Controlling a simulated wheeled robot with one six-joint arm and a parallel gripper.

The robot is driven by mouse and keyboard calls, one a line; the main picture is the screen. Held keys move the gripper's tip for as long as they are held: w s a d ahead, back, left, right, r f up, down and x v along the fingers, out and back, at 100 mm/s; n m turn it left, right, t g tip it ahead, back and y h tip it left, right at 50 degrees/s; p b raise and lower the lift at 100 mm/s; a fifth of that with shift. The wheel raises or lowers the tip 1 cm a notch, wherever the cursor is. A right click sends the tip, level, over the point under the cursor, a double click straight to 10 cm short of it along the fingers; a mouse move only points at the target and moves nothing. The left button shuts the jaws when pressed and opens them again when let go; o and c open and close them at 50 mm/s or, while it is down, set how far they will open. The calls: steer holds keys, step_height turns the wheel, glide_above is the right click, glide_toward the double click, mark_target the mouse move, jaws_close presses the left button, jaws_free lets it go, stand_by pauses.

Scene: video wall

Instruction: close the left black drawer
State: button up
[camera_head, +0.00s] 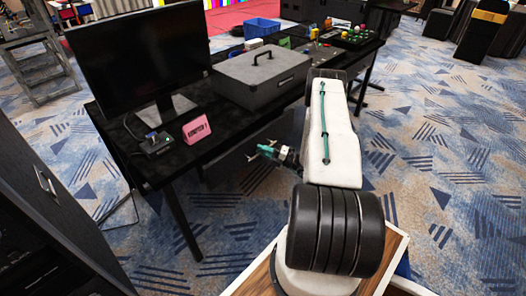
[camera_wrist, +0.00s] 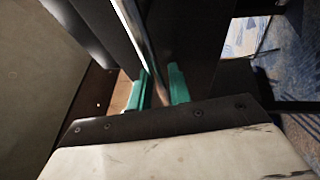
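A black drawer-like front (camera_head: 62,212) with a silver handle (camera_head: 46,182) stands at the lower left in the head view, cut off by the frame edge. I cannot tell how far it stands out. My gripper (camera_head: 264,151) is well to its right, beside the front of the black desk. In the wrist view my gripper (camera_wrist: 161,88) has its two teal fingers apart. A thin metallic bar (camera_wrist: 140,38) runs in line with the gap between them, in front of dark panels. I cannot tell whether it touches the fingers or what it belongs to.
The black desk (camera_head: 158,172) carries a monitor (camera_head: 140,55), a pink sign (camera_head: 196,130), a small dark device (camera_head: 156,143) and a grey case (camera_head: 262,75). A blue crate (camera_head: 262,27) lies behind. Patterned carpet (camera_head: 450,180) is open at right.

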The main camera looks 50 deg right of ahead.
mark_target(255, 145)
jaws_close()
steer(key=shift+w, duration=2.25)
jaws_free()
steer(key=v, duration=0.8)
steer(key=shift+w, duration=0.1)
